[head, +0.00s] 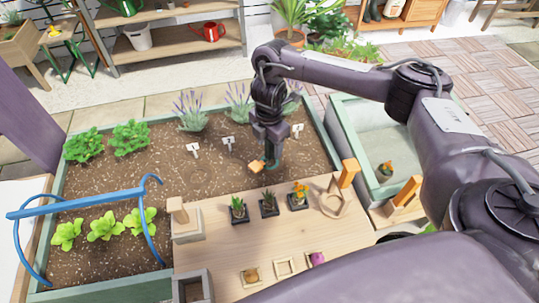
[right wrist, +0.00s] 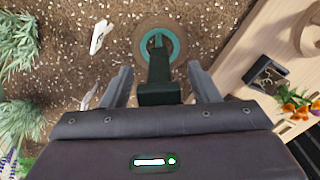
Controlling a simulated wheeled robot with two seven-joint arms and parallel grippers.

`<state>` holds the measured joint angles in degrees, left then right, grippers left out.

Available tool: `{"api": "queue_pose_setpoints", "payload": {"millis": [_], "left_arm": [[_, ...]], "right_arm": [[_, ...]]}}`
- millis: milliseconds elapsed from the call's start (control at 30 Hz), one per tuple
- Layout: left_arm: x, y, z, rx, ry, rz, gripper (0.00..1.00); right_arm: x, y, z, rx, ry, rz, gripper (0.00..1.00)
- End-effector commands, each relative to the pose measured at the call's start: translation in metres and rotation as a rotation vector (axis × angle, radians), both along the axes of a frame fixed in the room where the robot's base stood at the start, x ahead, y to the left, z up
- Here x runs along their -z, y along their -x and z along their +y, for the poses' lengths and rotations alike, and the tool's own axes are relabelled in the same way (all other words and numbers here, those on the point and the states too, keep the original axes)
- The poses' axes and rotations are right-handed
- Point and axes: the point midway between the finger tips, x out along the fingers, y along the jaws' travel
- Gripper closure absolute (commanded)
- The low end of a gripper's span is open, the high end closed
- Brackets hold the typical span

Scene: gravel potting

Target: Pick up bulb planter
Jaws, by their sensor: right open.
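My right gripper (head: 268,148) is low over the dark soil of the planting bed, pointing down, near the wooden board. It is open. What looks like the bulb planter, with a teal ring (right wrist: 174,45) and a dark green stem, lies between its fingers in the right wrist view. The fingers (right wrist: 160,85) flank the stem with visible gaps. Whether the planter stands in the soil cannot be told. My left gripper is out of view.
Several small potted plants (head: 269,204) and a wooden ring holder (head: 333,205) stand on the wooden board (head: 225,250) nearby. White plant labels (head: 228,143) and lavender (head: 191,112) stand behind. A blue hoop frame (head: 75,202) spans lettuces at left. A grey-green tray (head: 375,140) is right.

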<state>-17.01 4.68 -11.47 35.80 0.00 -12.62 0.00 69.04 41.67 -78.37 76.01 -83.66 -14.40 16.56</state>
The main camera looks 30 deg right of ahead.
Motion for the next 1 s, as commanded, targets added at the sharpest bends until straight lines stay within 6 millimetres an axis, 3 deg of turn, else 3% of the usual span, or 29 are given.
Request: {"api": "queue_pose_setpoints", "payload": {"millis": [167,533,800,1000], "left_arm": [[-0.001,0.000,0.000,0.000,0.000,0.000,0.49],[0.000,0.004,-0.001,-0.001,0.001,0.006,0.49],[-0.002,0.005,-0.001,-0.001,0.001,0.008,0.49],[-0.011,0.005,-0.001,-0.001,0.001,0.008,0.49]], "right_arm": [[-0.001,0.000,0.000,-0.001,0.000,-0.001,0.48],[-0.002,-0.001,0.000,-0.001,-0.001,-0.002,0.94],[-0.005,-0.001,0.001,-0.001,-0.002,-0.003,0.94],[-0.026,-0.002,0.000,-0.003,-0.001,-0.006,0.94]]}}
